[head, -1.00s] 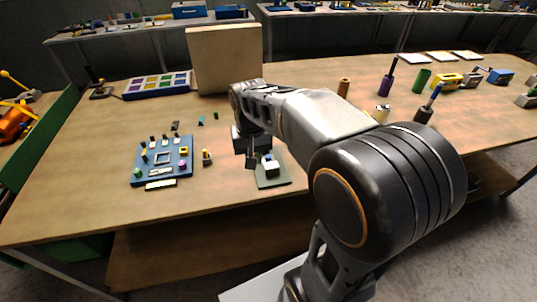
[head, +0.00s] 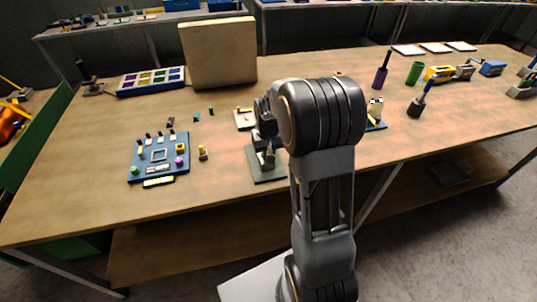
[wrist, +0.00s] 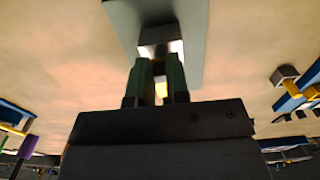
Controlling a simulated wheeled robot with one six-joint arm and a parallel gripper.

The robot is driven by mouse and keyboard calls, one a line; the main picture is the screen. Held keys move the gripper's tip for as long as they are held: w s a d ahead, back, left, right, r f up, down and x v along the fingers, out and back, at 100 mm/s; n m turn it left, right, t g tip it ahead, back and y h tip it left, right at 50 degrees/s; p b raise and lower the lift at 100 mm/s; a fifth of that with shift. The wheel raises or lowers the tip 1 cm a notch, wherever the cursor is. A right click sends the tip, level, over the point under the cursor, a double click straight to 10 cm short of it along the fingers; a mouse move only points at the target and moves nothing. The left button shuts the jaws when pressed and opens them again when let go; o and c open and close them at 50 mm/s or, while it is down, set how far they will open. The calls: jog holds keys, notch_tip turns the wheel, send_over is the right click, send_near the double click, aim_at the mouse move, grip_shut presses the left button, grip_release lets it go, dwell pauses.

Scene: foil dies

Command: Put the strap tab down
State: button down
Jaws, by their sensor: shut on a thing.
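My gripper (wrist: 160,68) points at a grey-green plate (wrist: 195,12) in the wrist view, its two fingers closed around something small. A pale yellow piece (wrist: 161,89) shows between the fingers; I take it for the strap tab, though most of it is hidden. A dark block with bright sides (wrist: 154,36) shows just past the fingertips, over the plate. I cannot tell whether the held piece touches it. In the head view my gripper (head: 268,158) is low over the plate (head: 268,178) near the table's front, partly hidden by my arm.
A pale tray (head: 244,120) lies behind my gripper. A large beige box (head: 218,52) stands at the back. The front left of the table is clear.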

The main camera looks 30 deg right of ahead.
jog(key=shift+f, duration=0.45)
jog(key=shift+f, duration=0.15)
jog(key=c, duration=1.1)
grip_release()
